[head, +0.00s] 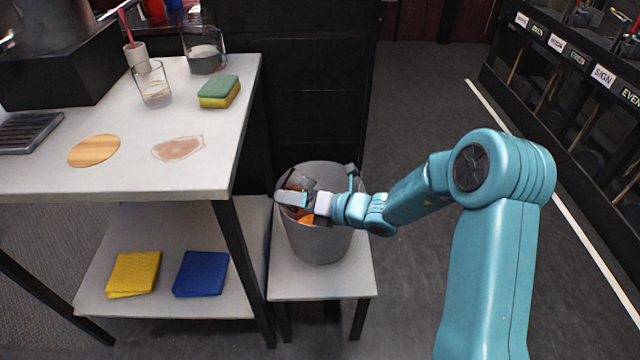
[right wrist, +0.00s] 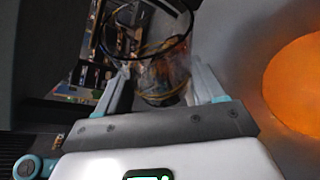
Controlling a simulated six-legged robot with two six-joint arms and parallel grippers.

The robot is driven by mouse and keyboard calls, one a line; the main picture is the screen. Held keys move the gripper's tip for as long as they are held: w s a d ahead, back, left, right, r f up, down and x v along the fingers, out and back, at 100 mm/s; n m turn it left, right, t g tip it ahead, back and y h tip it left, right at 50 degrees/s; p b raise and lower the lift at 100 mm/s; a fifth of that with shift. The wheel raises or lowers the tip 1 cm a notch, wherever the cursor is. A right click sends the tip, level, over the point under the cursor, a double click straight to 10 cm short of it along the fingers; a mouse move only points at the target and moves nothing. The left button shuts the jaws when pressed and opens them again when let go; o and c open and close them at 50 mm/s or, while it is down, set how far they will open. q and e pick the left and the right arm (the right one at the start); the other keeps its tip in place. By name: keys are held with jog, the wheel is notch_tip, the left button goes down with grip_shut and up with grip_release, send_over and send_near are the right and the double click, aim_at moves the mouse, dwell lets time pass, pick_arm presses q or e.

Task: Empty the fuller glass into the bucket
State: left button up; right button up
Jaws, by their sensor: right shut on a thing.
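My right gripper (head: 294,193) is inside the mouth of the grey bucket (head: 322,243), shut on a clear glass (right wrist: 160,75). In the right wrist view the glass sits between both fingers, with a little amber colour showing in it. In the head view the fingers and bucket largely hide it; its exact tilt is hard to tell. Something orange (head: 306,219) lies in the bucket, also large at the right in the wrist view (right wrist: 296,85). Another clear glass (head: 154,93) with a little in the bottom stands upright on the table. My left gripper is out of view.
The bucket stands on a low stool (head: 350,281) right of the white table (head: 130,182). A sponge (head: 220,92), a wooden disc (head: 95,150), a wet-looking patch (head: 178,148) and a jar with grey contents (head: 206,58) are on the table. Yellow (head: 133,273) and blue (head: 201,273) cloths lie below.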

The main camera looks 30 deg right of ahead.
jog(key=shift+s+a+r+m+y+p, duration=0.1)
jog(key=shift+r+m+y+p, duration=0.55)
jog(key=shift+r+m, duration=0.35)
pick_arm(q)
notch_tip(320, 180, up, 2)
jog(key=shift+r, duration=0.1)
pick_arm(e)
jog(key=shift+f, duration=0.2)
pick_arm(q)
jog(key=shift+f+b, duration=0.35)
pick_arm(e)
jog(key=shift+f+m+t+y, duration=0.2)
jog(key=shift+m+t+y, duration=0.1)
jog(key=shift+m, duration=0.4)
jog(key=shift+d+r+m, duration=0.3)
jog(key=shift+d+m, duration=0.1)
jog(key=shift+d, duration=0.15)
jog(key=shift+w+d+r+m+p, duration=0.2)
jog(key=shift+w+d+m+p, duration=0.05)
jog(key=shift+d+m+p, duration=0.1)
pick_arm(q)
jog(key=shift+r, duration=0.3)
pick_arm(e)
jog(key=shift+y, duration=0.25)
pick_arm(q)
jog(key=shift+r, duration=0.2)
pick_arm(e)
jog(key=shift+a+m, duration=0.25)
